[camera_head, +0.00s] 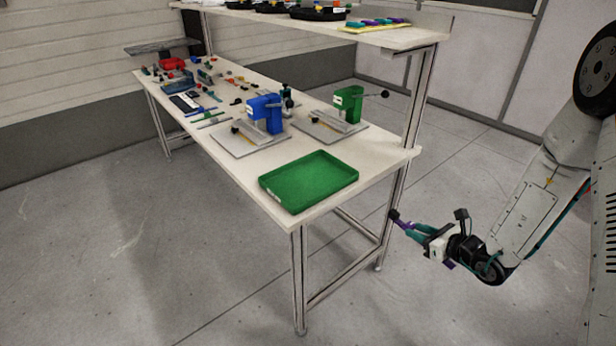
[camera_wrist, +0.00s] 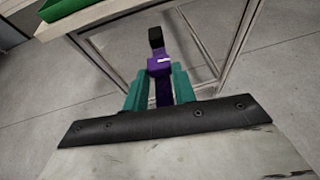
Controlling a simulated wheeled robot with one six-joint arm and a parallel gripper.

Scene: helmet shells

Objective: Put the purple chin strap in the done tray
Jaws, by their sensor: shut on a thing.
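The purple chin strap (camera_wrist: 160,66) is held between the teal fingers of my gripper (camera_wrist: 160,88), with its black end pointing away from me. In the head view the strap's purple and black tip (camera_head: 401,220) sticks out of my gripper (camera_head: 419,231), to the right of the bench's near leg and below the tabletop. The green tray (camera_head: 308,181), which looks like the done tray, lies on the near end of the bench. Its corner shows at the top left of the wrist view (camera_wrist: 68,8). The strap is apart from the tray.
The workbench (camera_head: 230,160) carries a blue press (camera_head: 266,112) and a green press (camera_head: 347,104) behind the tray, with several small parts farther back. An upper shelf (camera_head: 380,36) on posts stands along the bench's right side. The floor around my gripper is clear.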

